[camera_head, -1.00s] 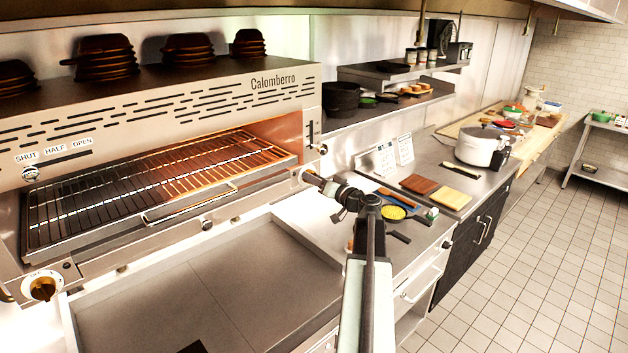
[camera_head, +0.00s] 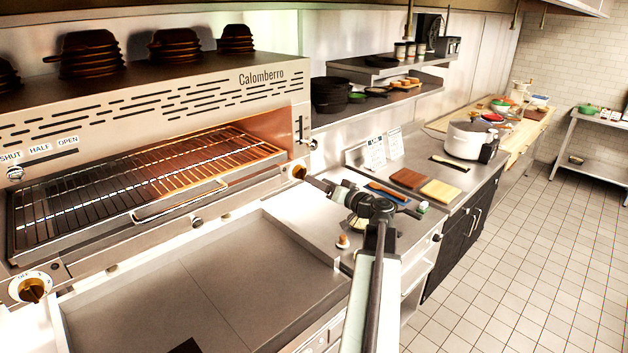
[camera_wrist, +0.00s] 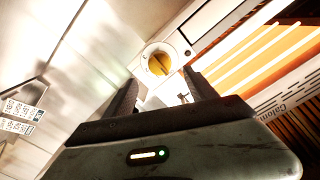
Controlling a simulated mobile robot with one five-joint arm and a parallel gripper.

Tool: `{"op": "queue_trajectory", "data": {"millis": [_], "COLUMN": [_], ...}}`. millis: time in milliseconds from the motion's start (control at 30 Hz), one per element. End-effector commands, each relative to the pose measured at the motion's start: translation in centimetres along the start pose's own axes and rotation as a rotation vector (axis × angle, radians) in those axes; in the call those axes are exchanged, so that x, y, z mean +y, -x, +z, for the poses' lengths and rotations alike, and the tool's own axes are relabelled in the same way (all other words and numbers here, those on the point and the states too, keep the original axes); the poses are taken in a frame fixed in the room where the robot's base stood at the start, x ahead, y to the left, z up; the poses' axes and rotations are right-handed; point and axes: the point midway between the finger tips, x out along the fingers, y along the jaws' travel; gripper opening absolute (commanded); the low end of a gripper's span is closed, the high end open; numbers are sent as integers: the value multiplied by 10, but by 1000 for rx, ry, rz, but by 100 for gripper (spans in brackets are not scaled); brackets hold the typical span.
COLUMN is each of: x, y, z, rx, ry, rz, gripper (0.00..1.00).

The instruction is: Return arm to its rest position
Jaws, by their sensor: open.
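My arm rises from the bottom of the head view and bends left at its elbow, towards the salamander grill (camera_head: 200,100). My gripper (camera_head: 312,182) is just right of the grill's orange-yellow knob (camera_head: 298,171), with a small gap apparent. In the wrist view my gripper (camera_wrist: 160,82) has its two dark fingers apart, with nothing held between them. The yellow knob (camera_wrist: 158,63) shows beyond and between the fingertips. The grill's orange glow is at the upper right there.
A flat steel griddle (camera_head: 215,285) lies below the grill. On the counter (camera_head: 300,222) stand a small white-and-brown item (camera_head: 343,241), brown (camera_head: 407,178) and yellow (camera_head: 440,190) boards and a white pot (camera_head: 470,139). A shelf (camera_head: 390,98) hangs above. The tiled floor at right is clear.

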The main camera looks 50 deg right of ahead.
Motion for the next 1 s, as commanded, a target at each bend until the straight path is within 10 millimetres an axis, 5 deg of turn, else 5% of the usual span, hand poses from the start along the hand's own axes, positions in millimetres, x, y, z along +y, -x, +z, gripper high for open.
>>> {"op": "queue_trajectory", "data": {"millis": [433,567,667,800,1000], "x": [-1,-20,-58,-126,-219], "y": [-1,-18,-46,-77,-77], "z": [1,28,84,186,339], "rx": [-2,-69,-210,-480,-907], "ry": [0,-6,-16,-21,20], "rz": [-1,-31,-81,-142,-149], "gripper": [66,66,66,66,66]}}
